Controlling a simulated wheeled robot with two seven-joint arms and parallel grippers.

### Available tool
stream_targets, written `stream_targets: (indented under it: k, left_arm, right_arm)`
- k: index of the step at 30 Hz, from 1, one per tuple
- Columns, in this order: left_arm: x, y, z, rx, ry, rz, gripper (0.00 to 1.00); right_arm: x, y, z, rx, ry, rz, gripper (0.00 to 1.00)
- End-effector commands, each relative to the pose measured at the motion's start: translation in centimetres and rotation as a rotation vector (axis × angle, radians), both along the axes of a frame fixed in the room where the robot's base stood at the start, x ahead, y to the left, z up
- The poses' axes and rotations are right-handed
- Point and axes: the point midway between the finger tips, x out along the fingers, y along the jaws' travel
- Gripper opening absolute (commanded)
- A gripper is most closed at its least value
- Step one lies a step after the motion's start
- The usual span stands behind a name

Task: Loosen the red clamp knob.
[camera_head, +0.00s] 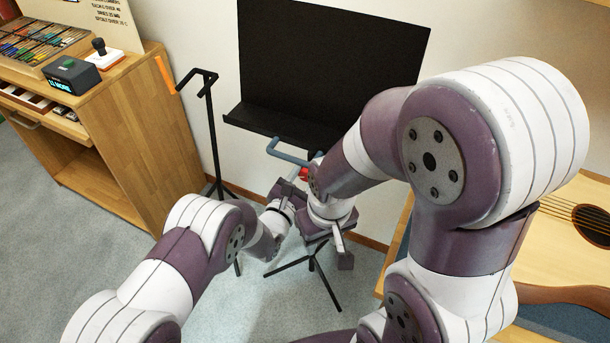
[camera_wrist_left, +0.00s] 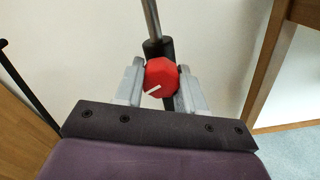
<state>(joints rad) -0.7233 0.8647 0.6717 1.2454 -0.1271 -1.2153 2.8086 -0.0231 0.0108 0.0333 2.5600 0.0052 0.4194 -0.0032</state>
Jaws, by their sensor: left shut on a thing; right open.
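The red clamp knob (camera_wrist_left: 162,77) sits between the two grey fingers of my left gripper (camera_wrist_left: 161,88) in the left wrist view. It is faceted, with a white pointer mark slanting to the lower left, and the fingers are shut on its sides. A dark clamp body and a metal rod (camera_wrist_left: 151,20) show behind it. In the head view only a small part of the knob (camera_head: 304,173) shows, beside my left gripper (camera_head: 293,181) and partly hidden by my right arm. My right gripper (camera_head: 341,245) is open, pointing down near the stand's lower part; I see nothing between its fingers.
A black music stand (camera_head: 330,55) stands against the wall, with a blue-grey bar (camera_head: 288,153) below its ledge. A thin black stand (camera_head: 210,125) is left of it. A wooden cabinet (camera_head: 140,120) is at left; a guitar (camera_head: 565,225) lies at right.

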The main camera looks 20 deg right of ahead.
Motion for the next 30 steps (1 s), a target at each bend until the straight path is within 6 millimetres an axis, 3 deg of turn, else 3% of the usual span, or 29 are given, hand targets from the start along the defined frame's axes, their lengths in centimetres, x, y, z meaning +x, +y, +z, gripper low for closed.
stream_targets:
  k: [25,26,27,28,30]
  left_arm:
    - [-0.09,0.15,-0.43,-0.082,0.105,0.002,0.09]
    - [-0.09,0.15,-0.43,-0.082,0.105,0.002,0.42]
    - [-0.09,0.14,-0.44,-0.082,0.105,0.002,0.55]
    - [-0.09,0.13,-0.41,-0.082,0.105,0.002,0.64]
    - [-0.08,0.10,-0.33,-0.083,0.104,0.001,0.64]
  right_arm:
    - [-0.01,0.00,-0.12,0.000,0.000,0.000,0.43]
    - [-0.01,0.00,-0.12,0.000,0.000,0.000,0.43]
    - [-0.01,0.00,-0.12,0.000,0.000,0.000,0.43]
    - [0.00,0.00,-0.12,0.000,0.000,0.000,0.43]
    - [0.00,0.00,-0.12,0.000,0.000,0.000,0.43]
